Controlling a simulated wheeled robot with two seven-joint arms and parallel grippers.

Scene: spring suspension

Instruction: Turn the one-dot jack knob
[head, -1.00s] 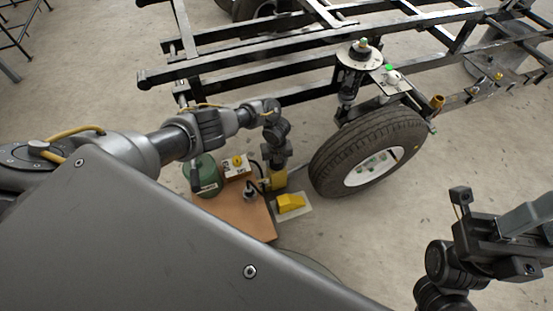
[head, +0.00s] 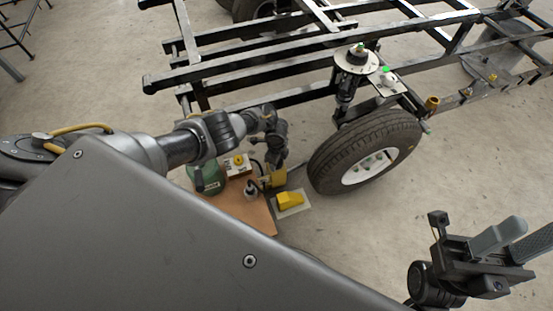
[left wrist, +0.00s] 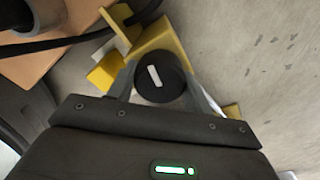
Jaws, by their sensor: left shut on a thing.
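The black round jack knob (left wrist: 160,78) with a white bar mark sits between my left gripper's fingers in the left wrist view. My left gripper (left wrist: 160,85) is shut on it. No single dot can be made out on the knob. The yellow jack body (left wrist: 158,38) lies just beyond the knob. In the head view my left gripper (head: 274,172) is down at the yellow jack (head: 276,180), left of the wheel, and my wrist hides the knob. My right gripper (head: 520,228) is at the lower right, empty, with its two grey fingers apart.
A black chassis frame (head: 240,70) with a tyre (head: 335,160) and a spring strut (head: 350,75) stands behind and right.

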